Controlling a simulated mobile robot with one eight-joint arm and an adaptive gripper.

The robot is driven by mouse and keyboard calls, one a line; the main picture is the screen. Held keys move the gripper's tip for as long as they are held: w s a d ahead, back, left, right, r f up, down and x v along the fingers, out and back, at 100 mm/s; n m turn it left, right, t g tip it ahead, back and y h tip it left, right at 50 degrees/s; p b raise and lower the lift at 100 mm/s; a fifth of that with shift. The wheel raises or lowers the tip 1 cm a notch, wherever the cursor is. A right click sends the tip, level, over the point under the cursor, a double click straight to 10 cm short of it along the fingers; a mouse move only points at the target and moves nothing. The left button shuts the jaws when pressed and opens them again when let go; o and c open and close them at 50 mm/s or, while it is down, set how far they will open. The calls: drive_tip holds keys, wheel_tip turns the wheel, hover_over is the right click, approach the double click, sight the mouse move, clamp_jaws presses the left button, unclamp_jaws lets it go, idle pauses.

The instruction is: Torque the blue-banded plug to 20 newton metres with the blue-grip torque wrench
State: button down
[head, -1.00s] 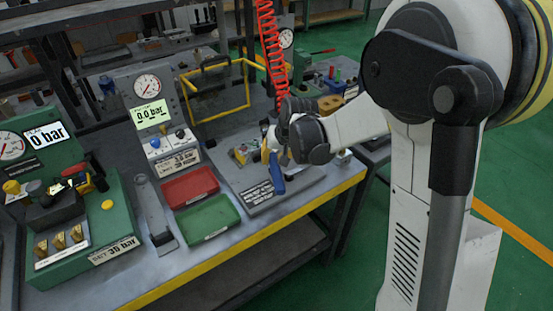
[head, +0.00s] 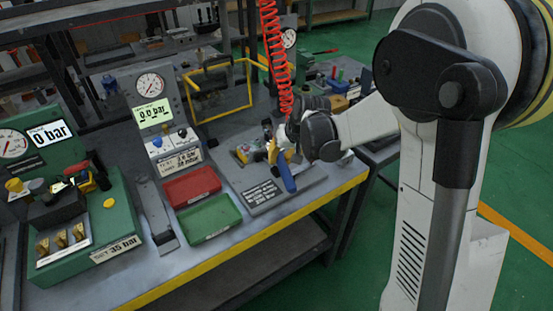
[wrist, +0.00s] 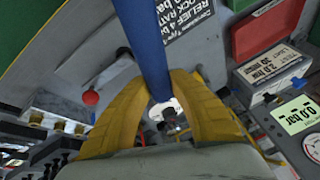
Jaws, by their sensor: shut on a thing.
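My gripper (head: 274,152) has yellow fingers and is shut on the blue-grip torque wrench (head: 287,178). The wrench is over the right part of the bench, above a dark plate with white lettering (head: 262,193). In the wrist view the blue grip (wrist: 143,35) runs down between the two fingers of my gripper (wrist: 160,84), and a small dark and metal part of the wrench shows below them. A small block with yellowish parts (head: 246,153) sits just left of the fingers in the head view. I cannot make out the blue-banded plug; the gripper and wrist hide part of that area.
A red tray (head: 191,186) and a green tray (head: 209,219) lie left of the plate. A gauge panel reading 0.0 bar (head: 152,112) stands behind them. A red coiled hose (head: 271,50) hangs just behind my gripper. A green test unit (head: 100,228) is at the left.

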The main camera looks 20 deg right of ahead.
idle(0.4)
drive_tip(key=shift+r+p, duration=2.8)
drive_tip(key=shift+r, duration=1.15)
drive_tip(key=shift+f, duration=0.1)
